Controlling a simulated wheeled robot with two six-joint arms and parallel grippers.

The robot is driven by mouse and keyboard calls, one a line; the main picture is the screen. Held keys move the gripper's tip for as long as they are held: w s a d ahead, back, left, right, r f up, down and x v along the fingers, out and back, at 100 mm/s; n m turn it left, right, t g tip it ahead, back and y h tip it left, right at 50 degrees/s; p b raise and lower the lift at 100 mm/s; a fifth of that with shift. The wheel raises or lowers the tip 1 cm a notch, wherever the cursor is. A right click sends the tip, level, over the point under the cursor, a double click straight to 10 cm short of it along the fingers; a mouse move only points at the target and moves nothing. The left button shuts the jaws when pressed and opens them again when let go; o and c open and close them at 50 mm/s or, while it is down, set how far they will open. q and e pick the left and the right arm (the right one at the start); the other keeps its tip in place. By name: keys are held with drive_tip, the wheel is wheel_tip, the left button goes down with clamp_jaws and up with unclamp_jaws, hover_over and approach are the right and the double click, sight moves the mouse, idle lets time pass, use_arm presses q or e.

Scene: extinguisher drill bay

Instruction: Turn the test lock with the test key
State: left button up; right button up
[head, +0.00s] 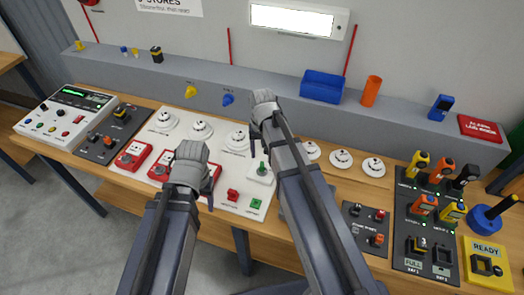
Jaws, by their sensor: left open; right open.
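A white block (260,178) with an upright green handle (262,167) stands on the white board (200,193) at the middle of the bench. It looks like a lock with a key in it, but I cannot tell for sure. A yellow tag (190,91) and a blue tag (228,99) hang on the front of the grey ledge. My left gripper (192,152) is open above the red boxes, left of the green handle. My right gripper (265,98) is open, higher up near the ledge, and its arm passes just right of the white block. Neither visibly holds anything.
Round white detectors (200,130) and red call boxes (132,155) crowd the board. A control panel (66,117) is at left. A dark rack (430,225) of handheld devices is at right. A blue bin (322,86) and orange cylinder (371,91) stand on the ledge (275,83).

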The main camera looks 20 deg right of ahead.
sight(262, 163)
wheel_tip(262, 163, down, 7)
drive_tip(key=b, duration=0.6)
drive_tip(key=shift+f+b, duration=0.1)
drive_tip(key=shift+b, duration=0.2)
clamp_jaws()
